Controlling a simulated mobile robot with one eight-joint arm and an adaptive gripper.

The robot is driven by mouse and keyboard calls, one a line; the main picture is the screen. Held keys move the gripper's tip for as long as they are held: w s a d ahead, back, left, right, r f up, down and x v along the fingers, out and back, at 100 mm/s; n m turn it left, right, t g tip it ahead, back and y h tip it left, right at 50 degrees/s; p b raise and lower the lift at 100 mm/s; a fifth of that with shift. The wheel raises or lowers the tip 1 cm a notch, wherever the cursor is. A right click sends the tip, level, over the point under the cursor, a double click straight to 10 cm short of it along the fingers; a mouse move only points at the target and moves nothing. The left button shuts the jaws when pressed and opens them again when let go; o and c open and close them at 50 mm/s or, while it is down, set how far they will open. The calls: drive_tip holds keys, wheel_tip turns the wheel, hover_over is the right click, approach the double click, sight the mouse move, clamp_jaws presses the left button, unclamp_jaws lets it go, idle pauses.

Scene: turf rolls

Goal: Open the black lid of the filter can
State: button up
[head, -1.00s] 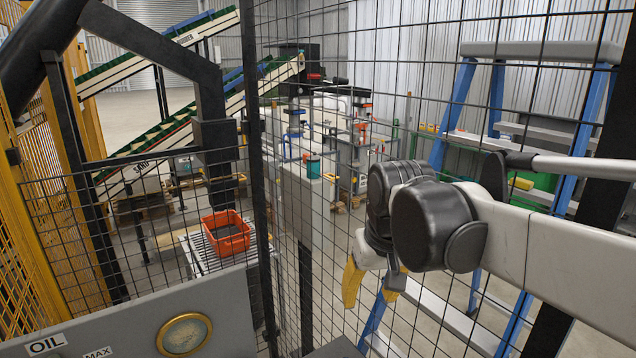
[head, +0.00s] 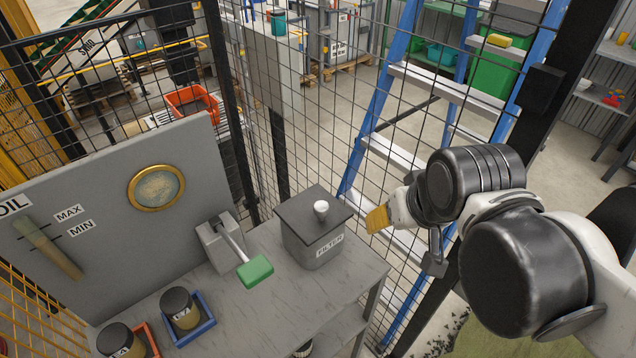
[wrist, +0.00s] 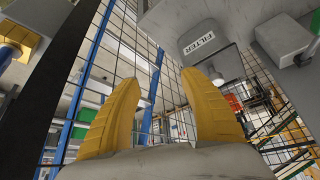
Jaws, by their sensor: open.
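The filter can (head: 318,248) is a grey box labelled FILTER on the grey bench. Its flat black lid (head: 300,212) lies shut on top, with a pale round knob (head: 320,209) standing on it. In the wrist view the can (wrist: 203,38) hangs at the top, its label readable. My gripper (head: 378,218) has yellow fingers and is in the air to the right of the can, apart from it. In the wrist view the two fingers (wrist: 165,100) are spread with nothing between them.
A lever with a green handle (head: 255,270) stands left of the can. Dark-lidded jars (head: 180,308) sit in blue and orange trays at the bench front. A wire mesh fence and blue ladder (head: 385,110) stand behind. The bench top (head: 290,300) before the can is clear.

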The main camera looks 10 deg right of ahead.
drive_tip(key=w+a+r+n+g+p, duration=0.2)
drive_tip(key=w+a+r+g+p, duration=0.1)
drive_tip(key=w+a+r+p, duration=0.25)
drive_tip(key=n+g+p, duration=0.1)
drive_tip(key=g+p, duration=0.1)
drive_tip(key=g, duration=0.1)
approach(321, 204)
drive_tip(key=shift+s, duration=0.1)
drive_tip(key=shift+a+f, duration=0.15)
drive_tip(key=shift+a, duration=0.05)
wheel_tip(321, 204, down, 11)
drive_tip(key=b, duration=0.2)
drive_tip(key=shift+b, duration=0.4)
clamp_jaws()
